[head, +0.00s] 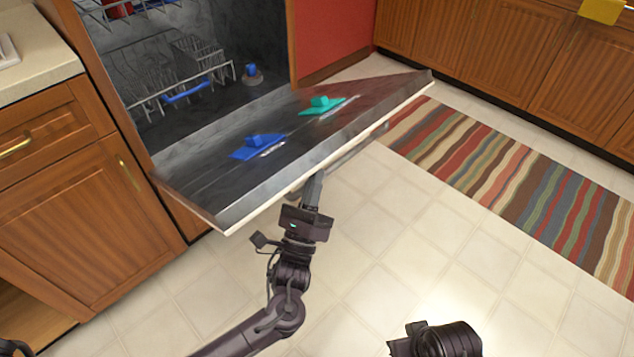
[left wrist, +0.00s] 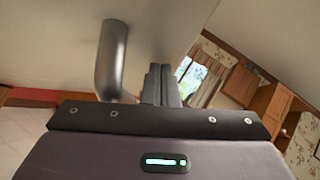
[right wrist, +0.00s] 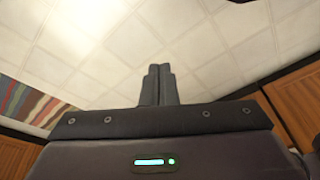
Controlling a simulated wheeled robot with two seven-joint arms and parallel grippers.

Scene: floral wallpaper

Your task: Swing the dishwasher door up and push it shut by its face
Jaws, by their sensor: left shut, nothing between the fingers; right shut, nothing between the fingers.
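The dishwasher door (head: 215,190) hangs part-way open, tilted, its dark inner side up with a blue and a green dispenser piece on it. My left gripper (head: 312,185) is at the outer face of the door, below its free edge, with its tips partly hidden by the door. In the left wrist view its shut, empty fingers (left wrist: 160,85) are close to the pale door face (left wrist: 60,50), beside the grey bar handle (left wrist: 110,60). Whether they touch the face I cannot tell. My right gripper (right wrist: 158,85) is shut and empty, over bare floor.
The dishwasher tub (head: 225,25) holds a lower rack (head: 180,80) with a blue handle, inside the opening. Wooden cabinets (head: 75,210) stand at the left and along the back right. A striped rug (head: 520,180) lies on the right. The tiled floor in front is clear.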

